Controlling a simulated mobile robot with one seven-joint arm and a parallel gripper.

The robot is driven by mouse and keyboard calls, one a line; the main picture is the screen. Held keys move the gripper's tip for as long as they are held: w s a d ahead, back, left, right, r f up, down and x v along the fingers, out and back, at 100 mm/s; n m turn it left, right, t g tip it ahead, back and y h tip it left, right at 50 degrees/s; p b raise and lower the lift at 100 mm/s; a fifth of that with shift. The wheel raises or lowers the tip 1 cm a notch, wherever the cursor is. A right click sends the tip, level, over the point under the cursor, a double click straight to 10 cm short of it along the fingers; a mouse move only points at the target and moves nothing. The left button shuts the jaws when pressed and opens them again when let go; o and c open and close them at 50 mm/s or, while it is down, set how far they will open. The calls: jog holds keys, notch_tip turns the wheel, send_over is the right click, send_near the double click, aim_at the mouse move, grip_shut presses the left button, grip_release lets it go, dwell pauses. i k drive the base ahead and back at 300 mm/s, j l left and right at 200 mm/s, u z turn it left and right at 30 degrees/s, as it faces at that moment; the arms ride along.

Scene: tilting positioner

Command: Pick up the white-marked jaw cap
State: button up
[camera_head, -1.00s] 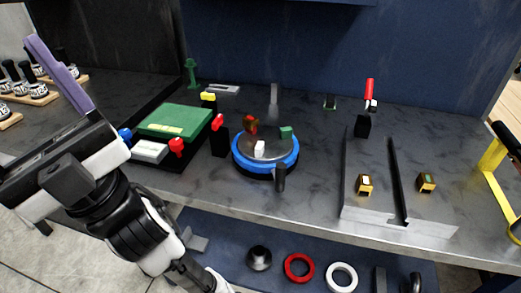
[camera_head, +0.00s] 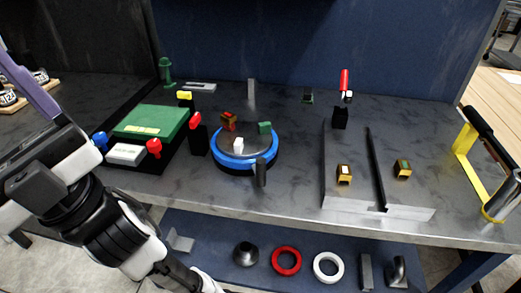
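The white-marked jaw cap (camera_head: 344,174) is a small yellow-brown block with a white patch on top. It sits between the low rails of a grey metal tray (camera_head: 375,206) at the right of the bench. A similar cap with a green mark (camera_head: 403,168) sits to its right, beyond the dark middle rail. My gripper (camera_head: 28,85) is at the far left, far from both caps. One long purple finger shows and part of the gripper is cut off by the picture edge, so its opening is hidden.
A blue-ringed round positioner (camera_head: 231,164) with small coloured blocks stands mid-bench. Left of it is a green-topped box (camera_head: 150,122) with red and blue knobs. A red-handled clamp (camera_head: 343,85) stands behind the tray, and a yellow-framed tool (camera_head: 464,165) is at right. Rings lie on the lower shelf.

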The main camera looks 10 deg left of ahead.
aim_at(344, 173)
jog(key=u, duration=0.65)
jog(key=l+u, duration=0.9)
jog(key=k+l+u, duration=0.2)
jog(key=l, duration=0.25)
jog(key=l+u, duration=0.15)
jog(key=l, duration=0.3)
jog(key=k+l, duration=0.15)
jog(key=l, duration=0.2)
jog(key=k+l, duration=0.1)
jog(key=l, duration=0.3)
jog(key=k+l+u, duration=0.1)
jog(key=l, duration=0.25)
